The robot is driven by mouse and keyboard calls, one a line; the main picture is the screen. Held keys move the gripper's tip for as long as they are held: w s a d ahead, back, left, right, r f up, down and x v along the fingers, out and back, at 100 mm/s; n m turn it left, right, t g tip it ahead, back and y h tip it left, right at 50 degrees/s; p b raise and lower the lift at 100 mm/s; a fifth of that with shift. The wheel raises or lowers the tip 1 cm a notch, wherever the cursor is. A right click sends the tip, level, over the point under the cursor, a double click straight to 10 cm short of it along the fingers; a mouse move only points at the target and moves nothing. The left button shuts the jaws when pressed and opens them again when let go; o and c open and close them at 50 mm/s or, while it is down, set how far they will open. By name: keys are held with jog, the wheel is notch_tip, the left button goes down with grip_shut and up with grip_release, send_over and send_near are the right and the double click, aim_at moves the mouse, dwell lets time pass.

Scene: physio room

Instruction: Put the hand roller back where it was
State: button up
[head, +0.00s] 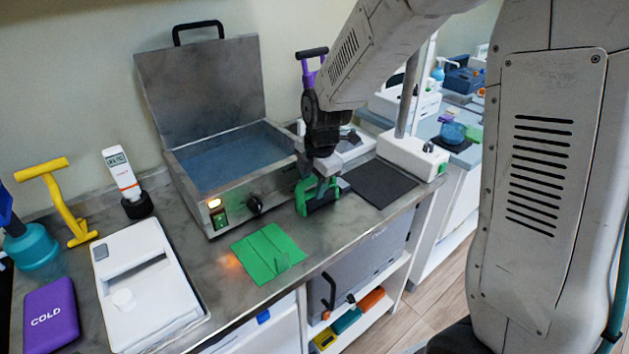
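A green-framed piece with a dark middle (303,203), which looks like the hand roller, is at the tips of my gripper (323,172). It is low over the steel counter, left of a dark mat (378,184). My gripper points down, and its fingertips meet the top of the green frame. The view is too small to tell whether the fingers are closed on it, or whether it touches the counter. My arm hides part of the area behind it.
A steel bath with an open lid (215,95) stands left of my gripper. A green cloth (268,254) lies in front. A white device (412,154) stands right of the mat. A yellow T-handled tool (62,208), white case (150,290) and purple COLD pack (50,315) are left.

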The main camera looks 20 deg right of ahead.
notch_tip(320, 180, up, 12)
jog(key=s, duration=0.2)
jog(key=s+d+r+m, duration=0.1)
jog(key=s+d+m, duration=0.1)
jog(key=s+m, duration=0.8)
jog(key=s+d+r+m+g, duration=0.1)
jog(key=s+d+r+m, duration=0.1)
jog(key=s+m, duration=0.9)
jog(key=s, duration=0.6)
jog(key=shift+s+d+r+m+h, duration=0.25)
jog(key=shift+s+d+m+h, duration=0.05)
jog(key=shift+s+d, duration=0.1)
dwell(0.5)
